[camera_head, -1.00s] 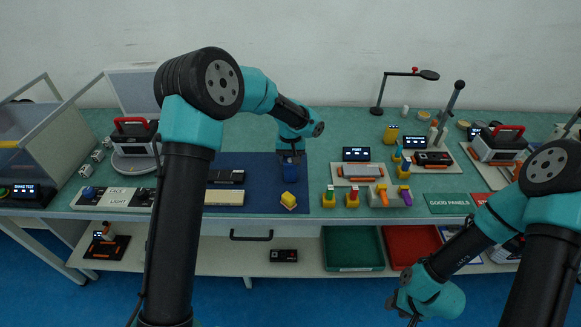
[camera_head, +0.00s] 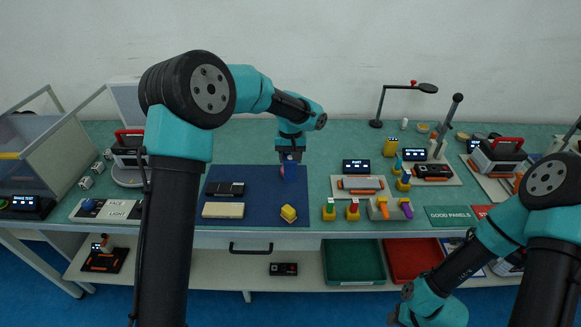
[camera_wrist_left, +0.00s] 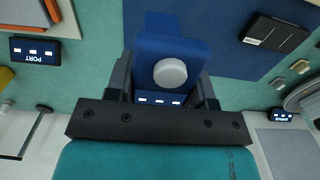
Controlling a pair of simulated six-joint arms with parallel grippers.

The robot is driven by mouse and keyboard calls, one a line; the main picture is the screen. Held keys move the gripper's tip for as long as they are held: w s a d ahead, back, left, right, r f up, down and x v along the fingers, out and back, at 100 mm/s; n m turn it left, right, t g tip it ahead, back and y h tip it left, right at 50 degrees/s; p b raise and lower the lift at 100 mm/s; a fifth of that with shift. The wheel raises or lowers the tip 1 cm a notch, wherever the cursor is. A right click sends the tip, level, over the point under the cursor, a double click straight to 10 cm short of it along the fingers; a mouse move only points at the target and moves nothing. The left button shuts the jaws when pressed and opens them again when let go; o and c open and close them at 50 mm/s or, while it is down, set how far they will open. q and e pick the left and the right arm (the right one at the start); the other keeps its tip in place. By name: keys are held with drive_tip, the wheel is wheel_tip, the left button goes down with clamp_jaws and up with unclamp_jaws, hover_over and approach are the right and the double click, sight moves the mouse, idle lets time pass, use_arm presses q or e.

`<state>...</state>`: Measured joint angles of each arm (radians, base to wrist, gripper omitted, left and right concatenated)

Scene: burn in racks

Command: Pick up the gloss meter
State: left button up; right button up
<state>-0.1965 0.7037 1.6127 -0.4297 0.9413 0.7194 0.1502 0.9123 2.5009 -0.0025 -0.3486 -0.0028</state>
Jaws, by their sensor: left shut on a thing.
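The gloss meter appears to be the blue block-shaped device (camera_wrist_left: 188,48) with a round pale knob and a small lit display; the name cannot be read. In the wrist view it sits between the fingers of my left gripper (camera_wrist_left: 166,92), which is shut on it. In the head view my left gripper (camera_head: 290,157) points down at the back edge of the blue mat, and the device (camera_head: 291,172) shows just below it. Whether it is clear of the mat is hard to tell. My right gripper (camera_head: 402,318) is at the bottom edge, its fingers cut off.
The blue mat (camera_head: 256,205) also carries a dark flat box (camera_head: 225,188), a cream bar (camera_head: 223,210) and a yellow block (camera_head: 288,213). Colored-handled tools (camera_head: 352,209) and a display marked PORT (camera_head: 356,166) stand to the right. Green table behind the mat is clear.

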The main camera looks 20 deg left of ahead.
use_arm(q)
drive_tip(key=shift+r, duration=1.75)
